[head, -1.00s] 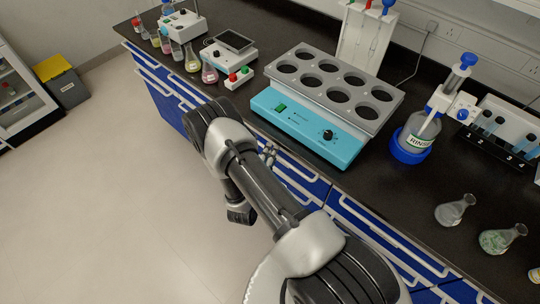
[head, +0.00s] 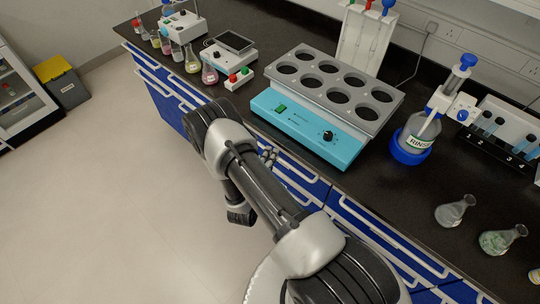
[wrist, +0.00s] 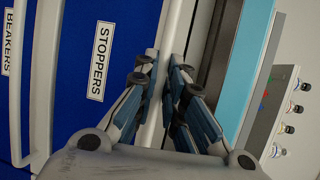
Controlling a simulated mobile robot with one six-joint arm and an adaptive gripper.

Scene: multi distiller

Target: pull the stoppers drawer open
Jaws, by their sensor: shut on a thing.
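The stoppers drawer (wrist: 105,100) has a blue front with a white STOPPERS label (wrist: 101,62) in the wrist view. Its pale bar handle (wrist: 173,28) runs between the fingers of my gripper (wrist: 164,68). The fingers are shut on this handle, one on each side. In the head view my gripper's fingers (head: 268,157) show only partly beside the counter's front edge, with the arm covering much of the drawer fronts. I see no clear gap showing the drawer open.
The BEAKERS drawer (wrist: 8,60) lies beside it. Above, the dark counter (head: 400,195) carries a turquoise multi-well heater (head: 305,135), a rinse bottle (head: 420,130) and flasks (head: 455,210). The floor (head: 110,210) in front of the cabinets is clear.

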